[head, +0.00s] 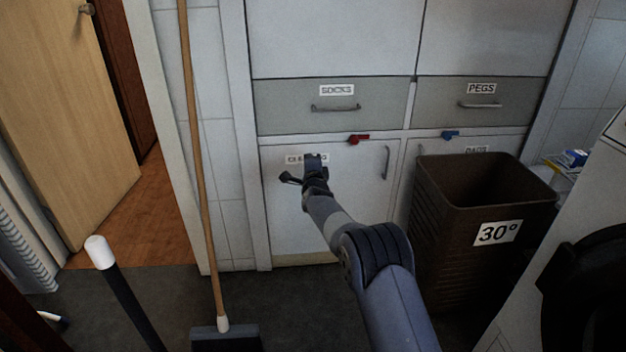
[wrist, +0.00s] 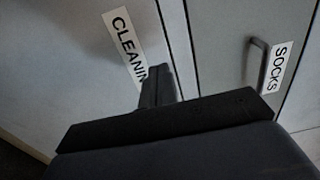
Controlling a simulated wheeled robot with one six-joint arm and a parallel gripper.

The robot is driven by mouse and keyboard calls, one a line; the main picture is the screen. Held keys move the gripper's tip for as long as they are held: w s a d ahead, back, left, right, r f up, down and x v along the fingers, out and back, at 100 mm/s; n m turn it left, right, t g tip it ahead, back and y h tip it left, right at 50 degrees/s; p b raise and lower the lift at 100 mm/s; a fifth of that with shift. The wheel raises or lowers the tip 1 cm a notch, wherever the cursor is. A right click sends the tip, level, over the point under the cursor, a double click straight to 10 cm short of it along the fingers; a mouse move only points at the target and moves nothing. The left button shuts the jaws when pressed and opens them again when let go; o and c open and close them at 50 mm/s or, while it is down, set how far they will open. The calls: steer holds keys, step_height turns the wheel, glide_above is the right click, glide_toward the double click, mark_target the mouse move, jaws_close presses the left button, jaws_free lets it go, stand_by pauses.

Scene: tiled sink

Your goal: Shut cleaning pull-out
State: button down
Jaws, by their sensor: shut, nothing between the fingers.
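The cleaning pull-out (head: 345,215) is a pale front panel low in the cabinet, below the SOCKS drawer (head: 285,118). It looks about flush with the cabinet face; I cannot tell whether it is fully in. Its vertical bar handle (head: 386,162) is at its right side. My gripper (head: 313,158) is shut and empty in front of the panel's upper part, partly covering the CLEANING label. In the wrist view the shut fingers (wrist: 157,86) overlap the end of the CLEANING label (wrist: 124,45); I cannot tell whether they touch the panel.
A red catch (head: 358,139) sits on the rail above the panel, a blue one (head: 450,135) further right. A brown basket (head: 465,235) marked 30° stands right of the panel. A broom (head: 205,200) leans at the left, near a white-tipped black pole (head: 125,295).

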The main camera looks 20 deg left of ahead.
steer(key=p+v, duration=0.1)
steer(key=v, duration=0.7)
steer(key=shift+p, duration=0.3)
steer(key=x, duration=1.1)
steer(key=shift+b, duration=0.4)
stand_by(0.3)
steer(key=shift+d, duration=0.1)
